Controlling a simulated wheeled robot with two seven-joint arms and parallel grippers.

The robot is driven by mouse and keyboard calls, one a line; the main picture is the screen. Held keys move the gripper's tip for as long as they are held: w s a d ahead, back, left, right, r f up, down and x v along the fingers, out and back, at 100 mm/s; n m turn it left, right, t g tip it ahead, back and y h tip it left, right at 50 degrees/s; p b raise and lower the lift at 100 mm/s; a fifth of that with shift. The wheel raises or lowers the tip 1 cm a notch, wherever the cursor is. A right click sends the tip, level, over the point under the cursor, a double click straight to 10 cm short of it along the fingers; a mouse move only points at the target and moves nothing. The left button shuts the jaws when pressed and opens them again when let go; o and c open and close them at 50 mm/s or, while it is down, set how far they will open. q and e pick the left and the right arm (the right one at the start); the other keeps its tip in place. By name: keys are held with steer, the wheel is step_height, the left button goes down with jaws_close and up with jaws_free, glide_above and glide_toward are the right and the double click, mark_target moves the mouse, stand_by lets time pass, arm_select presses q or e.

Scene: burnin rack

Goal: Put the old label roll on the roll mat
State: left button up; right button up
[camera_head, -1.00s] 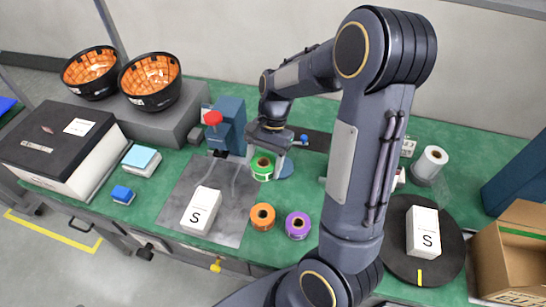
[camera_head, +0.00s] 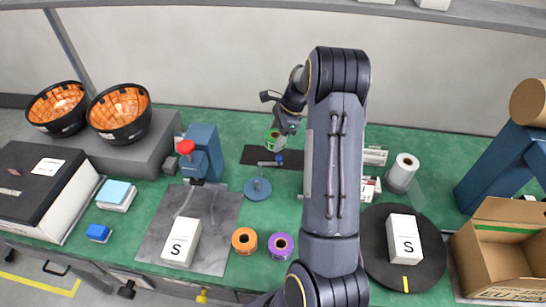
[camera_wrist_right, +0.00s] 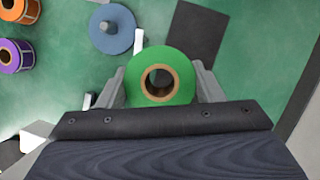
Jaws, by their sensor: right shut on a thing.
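The green label roll (camera_head: 272,137) with a brown core is held in my right gripper (camera_head: 284,128). In the right wrist view the roll (camera_wrist_right: 160,80) sits between the two fingers, its core hole facing the camera. A flat dark mat (camera_head: 257,156), which looks like the roll mat, lies at the back of the green table. It also shows in the right wrist view (camera_wrist_right: 195,42), beyond the roll and apart from the fingers. The roll appears raised above the table near this mat. My left gripper is not in view.
A blue disc with a peg (camera_head: 257,189) stands in front of the mat. An orange roll (camera_head: 244,241) and a purple roll (camera_head: 281,245) lie nearer the front. A blue press (camera_head: 203,153) stands left. A white roll (camera_head: 403,172) stands right.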

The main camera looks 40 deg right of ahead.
steer(key=m, duration=0.2)
glide_above(286, 159)
steer(key=f, duration=0.1)
steer(key=shift+t, duration=0.4)
step_height(286, 159, down, 6)
steer(key=shift+d+r+p, duration=0.1)
steer(key=shift+r+p, duration=0.15)
steer(key=shift+p, duration=0.35)
step_height(286, 159, down, 4)
steer(key=shift+f+p, duration=0.1)
steer(key=shift+p, duration=0.3)
steer(key=shift+f, duration=0.25)
steer(key=o, duration=0.9)
steer(key=shift+o, duration=0.4)
steer(key=shift+r, duration=0.1)
